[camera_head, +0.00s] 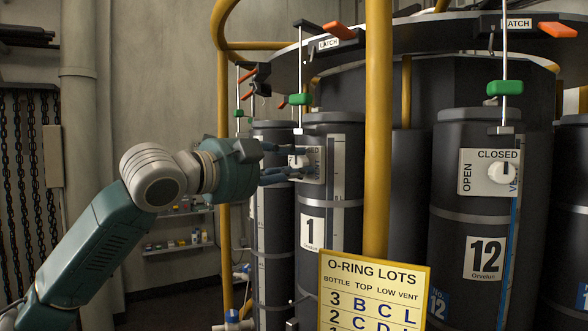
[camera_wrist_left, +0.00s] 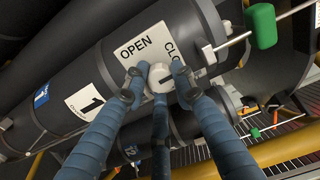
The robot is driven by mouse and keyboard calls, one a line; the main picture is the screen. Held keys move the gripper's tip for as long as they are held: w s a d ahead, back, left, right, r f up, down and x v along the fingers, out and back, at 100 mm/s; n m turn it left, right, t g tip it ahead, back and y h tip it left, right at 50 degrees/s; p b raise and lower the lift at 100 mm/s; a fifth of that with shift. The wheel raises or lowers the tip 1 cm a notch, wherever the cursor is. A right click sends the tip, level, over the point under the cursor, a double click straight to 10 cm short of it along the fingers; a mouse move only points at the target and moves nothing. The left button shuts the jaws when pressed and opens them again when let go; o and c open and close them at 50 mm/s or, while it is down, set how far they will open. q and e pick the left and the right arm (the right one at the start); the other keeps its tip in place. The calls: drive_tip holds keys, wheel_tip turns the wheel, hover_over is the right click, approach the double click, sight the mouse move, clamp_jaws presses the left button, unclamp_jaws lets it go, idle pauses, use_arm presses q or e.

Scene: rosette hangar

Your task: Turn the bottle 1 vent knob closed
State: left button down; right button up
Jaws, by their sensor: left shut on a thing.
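Bottle 1 (camera_head: 318,124) is a tall dark cylinder with a white "1" label (camera_head: 312,230). High on it is the vent plate (camera_head: 319,172), partly covered by my left gripper (camera_head: 299,162) in the head view. In the left wrist view, the plate (camera_wrist_left: 93,102) reads OPEN at upper left and CLOSED, partly hidden, at right. The round white vent knob (camera_wrist_left: 160,77) sits between the blue fingers of my left gripper (camera_wrist_left: 159,73), which is shut on it. A dark mark shows on the knob's right part; its exact direction is unclear. My right gripper is out of view.
A yellow post (camera_head: 377,130) stands just right of bottle 1, with a yellow O-ring lots sign (camera_head: 374,292) low in front. Bottle 12 (camera_head: 470,205) stands further right with its own knob (camera_head: 502,173). A green handle (camera_head: 299,99) hangs on a rod above bottle 1.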

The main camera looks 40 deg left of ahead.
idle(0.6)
use_arm(q)
drive_tip(key=c, duration=1.4)
unclamp_jaws()
drive_tip(key=shift+s, duration=0.55)
drive_tip(key=s, duration=1.1)
drive_tip(key=shift+a, duration=0.2)
drive_tip(key=shift+f, duration=0.1)
